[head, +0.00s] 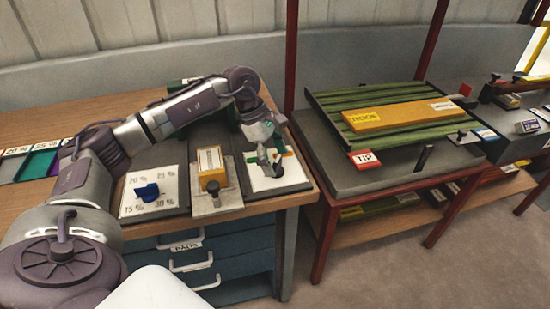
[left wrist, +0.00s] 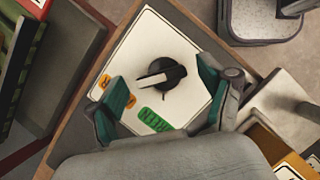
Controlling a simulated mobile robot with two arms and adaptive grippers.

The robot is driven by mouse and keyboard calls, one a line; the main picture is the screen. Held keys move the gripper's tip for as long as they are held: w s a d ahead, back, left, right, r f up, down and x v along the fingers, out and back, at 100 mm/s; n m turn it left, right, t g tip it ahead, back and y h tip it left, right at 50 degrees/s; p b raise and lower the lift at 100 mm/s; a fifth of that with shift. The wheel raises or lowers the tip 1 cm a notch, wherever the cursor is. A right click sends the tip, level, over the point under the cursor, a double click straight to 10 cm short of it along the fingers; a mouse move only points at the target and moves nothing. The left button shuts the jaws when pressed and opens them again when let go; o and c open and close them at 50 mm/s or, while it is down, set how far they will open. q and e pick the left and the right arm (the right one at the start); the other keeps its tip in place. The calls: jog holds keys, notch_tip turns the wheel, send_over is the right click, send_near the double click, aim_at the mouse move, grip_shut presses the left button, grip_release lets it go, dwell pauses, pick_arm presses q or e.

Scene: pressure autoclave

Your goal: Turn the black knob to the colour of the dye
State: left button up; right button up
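The black knob (left wrist: 170,72) with a white pointer sits on a white plate (left wrist: 195,105) in the left wrist view. Its pointer faces left, roughly towards an orange label (left wrist: 104,81) that is partly hidden by a finger. A green label (left wrist: 155,119) lies below the knob. My left gripper (left wrist: 163,74) is open, with one teal-padded finger on each side of the knob, apart from it. In the head view my left gripper (head: 267,160) is over the same white plate (head: 291,178) and mostly hides the knob. I cannot tell which thing is the dye. My right gripper is not in view.
Beside the plate stands a panel with a yellow block (head: 212,179), then a plate with a blue knob (head: 147,192) and percent marks. A green slatted rack (head: 400,97) with a yellow plank (head: 410,114) is on the bench to the right. A drawer unit (head: 225,250) is below.

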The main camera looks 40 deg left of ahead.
pick_arm(q)
jog(key=v, duration=1.2)
jog(key=shift+f, duration=0.15)
dwell(0.3)
